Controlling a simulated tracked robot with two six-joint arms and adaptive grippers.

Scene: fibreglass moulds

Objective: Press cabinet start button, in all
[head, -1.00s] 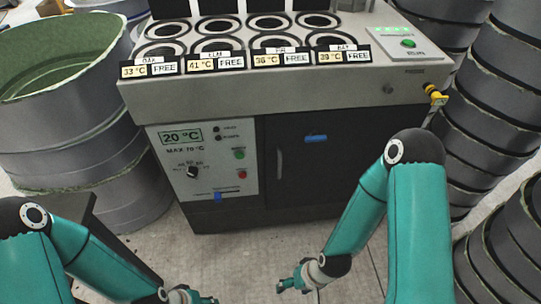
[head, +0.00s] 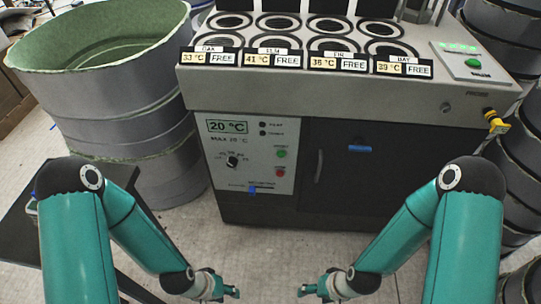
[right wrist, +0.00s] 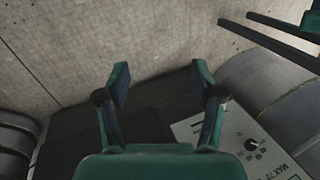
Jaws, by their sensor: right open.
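The grey and black cabinet (head: 345,108) stands ahead. Its front has a white control panel (head: 223,166) with a 20 °C display (head: 227,127), a black knob (head: 232,161), a green button (head: 281,153) and a red button (head: 280,173). Another green button (head: 473,62) is on the cabinet's top right; the small labels are too blurred to read. My left gripper (head: 232,292) is low in front of the cabinet, its jaw opening unclear. My right gripper (head: 307,290) is low too, apart from the panel. In the right wrist view its fingers (right wrist: 162,80) are open and empty.
A large green-lined grey mould (head: 110,95) stands left of the cabinet. Stacked dark moulds (head: 515,120) stand at the right. A dark table (head: 75,225) is at the lower left. A yellow fitting (head: 495,122) sticks out at the cabinet's right. Floor (head: 262,255) is clear before the cabinet.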

